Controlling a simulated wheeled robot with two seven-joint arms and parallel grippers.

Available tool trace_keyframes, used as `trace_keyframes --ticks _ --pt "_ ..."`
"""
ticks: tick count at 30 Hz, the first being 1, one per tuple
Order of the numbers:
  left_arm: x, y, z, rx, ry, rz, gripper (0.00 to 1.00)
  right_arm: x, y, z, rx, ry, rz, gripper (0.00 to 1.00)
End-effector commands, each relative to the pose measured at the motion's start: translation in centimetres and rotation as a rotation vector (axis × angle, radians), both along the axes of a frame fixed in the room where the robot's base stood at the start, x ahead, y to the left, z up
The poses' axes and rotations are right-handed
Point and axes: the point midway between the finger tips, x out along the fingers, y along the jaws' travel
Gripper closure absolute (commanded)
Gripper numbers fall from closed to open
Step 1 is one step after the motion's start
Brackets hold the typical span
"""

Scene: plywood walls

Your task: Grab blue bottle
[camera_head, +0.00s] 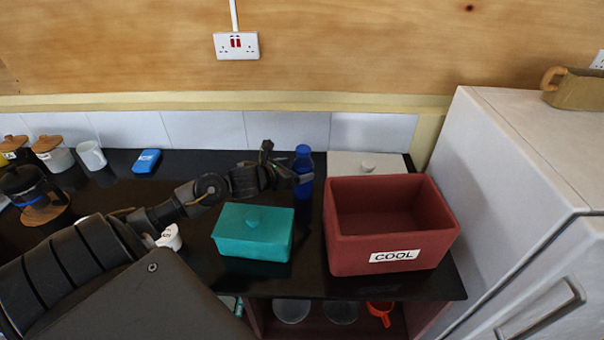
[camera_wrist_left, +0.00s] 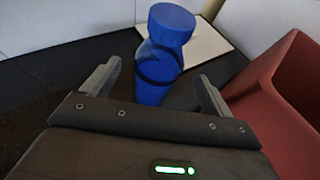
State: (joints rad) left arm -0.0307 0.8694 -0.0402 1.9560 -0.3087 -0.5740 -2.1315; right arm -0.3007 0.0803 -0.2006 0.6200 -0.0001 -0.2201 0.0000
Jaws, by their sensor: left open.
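The blue bottle (camera_head: 303,166) stands upright on the black counter near the tiled wall in the head view. My left gripper (camera_head: 292,174) is at the bottle, in front of part of it. In the left wrist view the bottle (camera_wrist_left: 158,66) rises between and beyond the two open fingers of the left gripper (camera_wrist_left: 152,88). A gap shows on each side between finger and bottle. The bottle's base is hidden behind the gripper body. My right gripper is in neither view.
A red box labelled COOL (camera_head: 384,254) stands right of the bottle and shows in the wrist view (camera_wrist_left: 262,95). A teal lidded box (camera_head: 252,240) is in front of it. A white lidded container (camera_head: 345,163) is behind the red box. A white fridge (camera_head: 500,170) bounds the right.

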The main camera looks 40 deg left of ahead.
Motion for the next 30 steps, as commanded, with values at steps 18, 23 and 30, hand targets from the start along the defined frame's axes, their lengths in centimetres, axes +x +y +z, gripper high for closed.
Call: trace_keyframes --ticks 18,23,30 --pt "2.7 -0.1 -1.2 0.001 0.0 0.0 0.28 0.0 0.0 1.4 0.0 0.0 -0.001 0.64" --pt "2.7 0.0 -1.1 0.001 0.0 0.0 0.49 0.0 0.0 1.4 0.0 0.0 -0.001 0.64" --pt "2.7 0.0 -1.0 0.001 -0.003 0.001 0.73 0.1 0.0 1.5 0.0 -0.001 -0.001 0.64"
